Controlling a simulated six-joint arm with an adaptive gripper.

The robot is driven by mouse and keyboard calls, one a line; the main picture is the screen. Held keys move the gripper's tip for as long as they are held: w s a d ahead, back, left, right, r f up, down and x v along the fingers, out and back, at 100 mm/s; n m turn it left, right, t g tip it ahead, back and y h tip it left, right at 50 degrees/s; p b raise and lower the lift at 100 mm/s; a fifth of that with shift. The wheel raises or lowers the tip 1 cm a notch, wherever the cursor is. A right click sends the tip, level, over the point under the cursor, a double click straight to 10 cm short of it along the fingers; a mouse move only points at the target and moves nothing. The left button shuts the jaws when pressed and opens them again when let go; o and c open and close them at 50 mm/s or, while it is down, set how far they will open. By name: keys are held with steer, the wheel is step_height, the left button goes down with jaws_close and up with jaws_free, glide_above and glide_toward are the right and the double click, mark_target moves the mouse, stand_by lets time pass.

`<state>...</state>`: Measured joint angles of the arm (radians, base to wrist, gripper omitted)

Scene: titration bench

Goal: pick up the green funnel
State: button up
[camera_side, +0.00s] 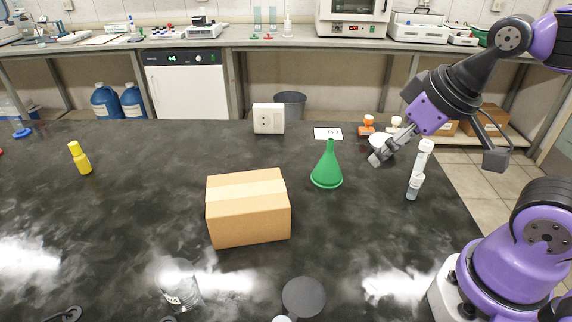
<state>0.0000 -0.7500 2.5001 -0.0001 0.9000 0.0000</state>
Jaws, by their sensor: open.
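The green funnel (327,168) stands on the black bench near the middle of the view, wide rim down and narrow stem up. It is right of and behind the cardboard box, with clear bench around it. My gripper (377,160) is raised to the right of the funnel, angled down to the left. It is open and apart from the funnel, with nothing seen between its fingers.
A cardboard box (248,213) sits front left of the funnel. A clear tube-like vessel (419,172) stands right of my gripper. A white socket box (268,118) and small bottles (367,124) are behind.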

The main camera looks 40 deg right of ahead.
glide_toward(330, 153)
steer(key=shift+w+d+f+t, duration=0.2)
steer(key=shift+w+f+t, duration=0.3)
steer(key=shift+w+f, duration=0.5)
steer(key=shift+x, duration=3.05)
steer(key=shift+d, duration=0.1)
jaws_close()
